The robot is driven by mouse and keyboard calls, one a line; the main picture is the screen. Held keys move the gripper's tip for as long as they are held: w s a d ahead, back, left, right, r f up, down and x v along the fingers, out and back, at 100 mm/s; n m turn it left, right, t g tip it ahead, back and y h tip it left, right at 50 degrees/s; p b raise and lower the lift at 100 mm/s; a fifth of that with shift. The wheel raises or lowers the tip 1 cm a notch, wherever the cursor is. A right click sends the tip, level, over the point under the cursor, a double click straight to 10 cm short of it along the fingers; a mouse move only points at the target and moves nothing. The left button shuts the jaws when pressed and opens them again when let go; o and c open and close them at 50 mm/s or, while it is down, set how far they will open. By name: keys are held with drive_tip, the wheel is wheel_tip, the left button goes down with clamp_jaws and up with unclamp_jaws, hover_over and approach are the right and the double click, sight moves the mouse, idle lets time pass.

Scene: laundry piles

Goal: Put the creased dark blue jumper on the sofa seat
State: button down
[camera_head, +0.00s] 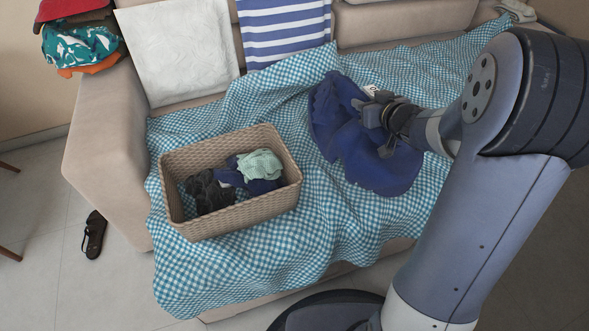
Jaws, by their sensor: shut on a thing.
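The creased dark blue jumper (373,163) is on the right half of the sofa seat, over a teal checked blanket (270,265). It is bunched and folded. My gripper (368,113) is at the jumper's upper part, shut on its cloth, with my arm reaching in from the right. The fingertips are partly hidden in the fabric. I cannot tell whether the jumper rests fully on the seat or is partly lifted. The sofa (105,165) runs across the view.
A wicker basket (235,222) with dark and mint clothes stands on the blanket, left of the jumper. A white cushion (180,50) and a striped cloth (285,28) lean on the backrest. Folded clothes (82,45) lie on the left armrest. A sandal (94,233) is on the floor.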

drive_tip(key=shift+w+f+b, duration=0.3)
drive_tip(key=shift+w+f, duration=0.1)
drive_tip(key=shift+f, duration=0.55)
wheel_tip(320, 180, down, 9)
drive_tip(key=b, duration=0.6)
drive_tip(key=shift+f+b, duration=0.2)
drive_tip(key=shift+b, duration=0.1)
drive_tip(key=c, duration=1.1)
unclamp_jaws()
